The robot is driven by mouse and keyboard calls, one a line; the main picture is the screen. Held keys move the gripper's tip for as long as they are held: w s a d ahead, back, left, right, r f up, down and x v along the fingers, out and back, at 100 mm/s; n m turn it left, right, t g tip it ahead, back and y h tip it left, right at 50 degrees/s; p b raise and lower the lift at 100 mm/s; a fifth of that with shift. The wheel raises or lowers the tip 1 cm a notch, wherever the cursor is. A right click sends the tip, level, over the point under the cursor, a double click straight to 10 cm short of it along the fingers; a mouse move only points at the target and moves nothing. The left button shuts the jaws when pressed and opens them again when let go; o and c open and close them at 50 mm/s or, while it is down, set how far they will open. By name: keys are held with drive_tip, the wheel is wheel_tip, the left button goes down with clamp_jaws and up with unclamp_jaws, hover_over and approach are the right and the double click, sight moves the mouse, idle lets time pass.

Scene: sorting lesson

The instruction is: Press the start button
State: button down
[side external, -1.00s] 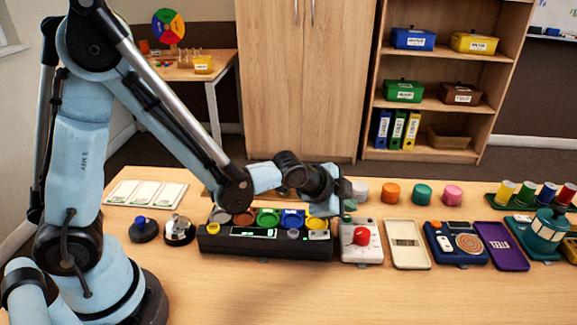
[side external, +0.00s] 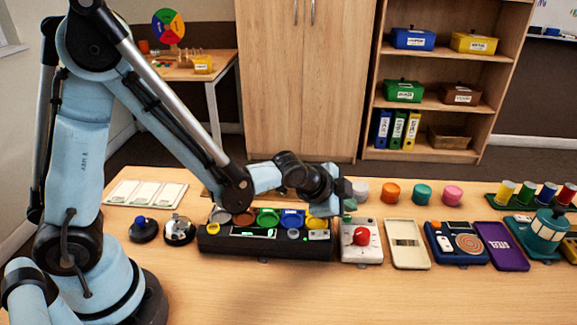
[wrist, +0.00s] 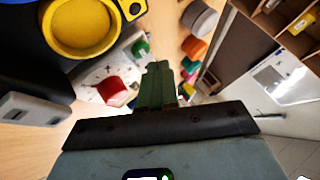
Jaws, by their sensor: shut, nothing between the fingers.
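A white box (side external: 347,253) with a large red button (side external: 361,237) stands right of the long black console. In the wrist view, the box (wrist: 128,69) shows the red button (wrist: 112,90) and a green button (wrist: 140,48). No start label is readable. My gripper (side external: 343,190) is above the back of the box, near its green button (side external: 350,205), which it partly hides. In the wrist view my gripper (wrist: 158,68) is shut and empty, with its fingertips just beside the green button. I cannot tell whether they touch it.
The black console (side external: 265,246), with several coloured round cups, is left of the box. Orange (side external: 390,193), teal (side external: 422,194) and pink (side external: 453,195) pieces stand behind. A cream tray (side external: 408,257) is close on the right. The front of the table is clear.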

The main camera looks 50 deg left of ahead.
sight(344, 221)
drive_tip(key=shift+f, duration=0.1)
idle(0.3)
drive_tip(key=shift+f, duration=0.35)
drive_tip(key=shift+f, duration=0.45)
idle(0.7)
drive_tip(key=shift+r, duration=0.9)
drive_tip(key=shift+r, duration=2.5)
